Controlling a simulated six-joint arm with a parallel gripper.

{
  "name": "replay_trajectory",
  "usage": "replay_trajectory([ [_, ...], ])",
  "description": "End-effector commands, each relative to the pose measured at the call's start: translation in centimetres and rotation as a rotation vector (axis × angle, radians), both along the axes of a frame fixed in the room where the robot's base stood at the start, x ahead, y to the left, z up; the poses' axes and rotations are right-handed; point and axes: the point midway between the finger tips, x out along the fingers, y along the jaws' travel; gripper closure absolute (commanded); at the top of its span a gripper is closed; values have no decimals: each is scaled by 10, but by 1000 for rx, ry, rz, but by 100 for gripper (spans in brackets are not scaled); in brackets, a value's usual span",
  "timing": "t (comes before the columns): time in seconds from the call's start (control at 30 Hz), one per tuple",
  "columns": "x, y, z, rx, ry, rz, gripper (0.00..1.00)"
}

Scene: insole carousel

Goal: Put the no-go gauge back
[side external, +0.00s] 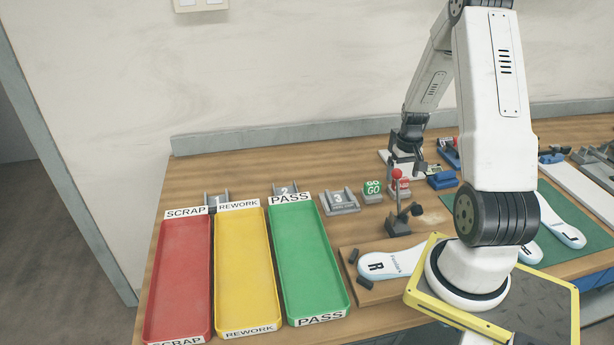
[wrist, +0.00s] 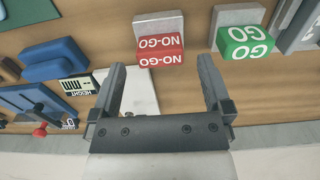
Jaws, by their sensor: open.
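The no-go gauge is a red block marked NO-GO (wrist: 160,46) in the wrist view. It appears to rest in its grey stand (wrist: 158,16), and in the side view the red block (side external: 402,184) sits beside the green GO block (side external: 373,187). My gripper (wrist: 162,68) is open, its two fingers spread to either side of the red block's near end, with no object visibly gripped. In the side view my gripper (side external: 404,166) points down just behind the red block. Whether a finger touches it cannot be told.
The green GO gauge (wrist: 247,42) sits close to the right in the wrist view. A white plate (wrist: 140,92) lies below the fingers. Blue fixtures (side external: 442,180) stand right of the gauges. Red, yellow and green trays (side external: 307,262) fill the table's left side.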

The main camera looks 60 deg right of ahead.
Motion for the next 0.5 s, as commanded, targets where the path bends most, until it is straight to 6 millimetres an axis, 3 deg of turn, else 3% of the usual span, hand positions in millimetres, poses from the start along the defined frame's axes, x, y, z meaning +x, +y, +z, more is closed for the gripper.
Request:
replay_trajectory([
  [0.5, 0, 0, 72, -2, -2, 0, 0],
])
